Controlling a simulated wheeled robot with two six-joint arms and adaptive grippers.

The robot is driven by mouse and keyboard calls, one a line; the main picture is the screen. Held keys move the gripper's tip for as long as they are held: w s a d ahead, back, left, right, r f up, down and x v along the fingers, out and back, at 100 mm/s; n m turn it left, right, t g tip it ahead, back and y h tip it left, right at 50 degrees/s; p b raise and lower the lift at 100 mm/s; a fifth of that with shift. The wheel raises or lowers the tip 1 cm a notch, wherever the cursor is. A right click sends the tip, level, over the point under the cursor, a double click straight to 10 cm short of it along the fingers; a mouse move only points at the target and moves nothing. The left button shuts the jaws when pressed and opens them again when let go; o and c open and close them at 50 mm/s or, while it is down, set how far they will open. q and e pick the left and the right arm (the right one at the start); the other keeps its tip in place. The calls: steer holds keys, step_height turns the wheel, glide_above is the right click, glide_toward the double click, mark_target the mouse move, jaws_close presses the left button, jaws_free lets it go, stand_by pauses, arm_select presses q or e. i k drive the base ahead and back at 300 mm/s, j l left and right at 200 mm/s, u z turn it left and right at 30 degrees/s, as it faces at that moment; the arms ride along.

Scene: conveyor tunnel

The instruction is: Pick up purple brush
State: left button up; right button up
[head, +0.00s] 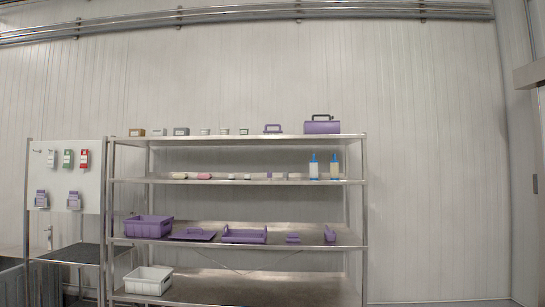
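Neither of my grippers is in view. Two small purple items lie at the right of the shelf rack's third level: a low, flat one (293,238) and a narrow, slanted one (329,233). Either may be the purple brush; they are too small to tell. Small pale and purple items, one purple (269,176), lie on the second level. Nothing is held in view.
The metal rack (240,184) stands against a panelled wall. Its third level holds a purple crate (148,227) and purple trays (244,236). A purple toolbox (322,125) sits on top, a white crate (148,280) below. A board (97,180) hangs left.

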mark_target(266, 131)
steer(key=i+l, duration=0.15)
steer(key=i, duration=0.25)
steer(key=i+l+u, duration=0.1)
steer(key=i, duration=0.35)
steer(key=i+l, duration=0.25)
steer(key=i, duration=0.15)
steer(key=i+j+u, duration=0.1)
steer(key=i+j, duration=0.4)
steer(key=i+j+u, duration=0.1)
steer(key=i+j, duration=0.3)
steer(key=i, duration=0.25)
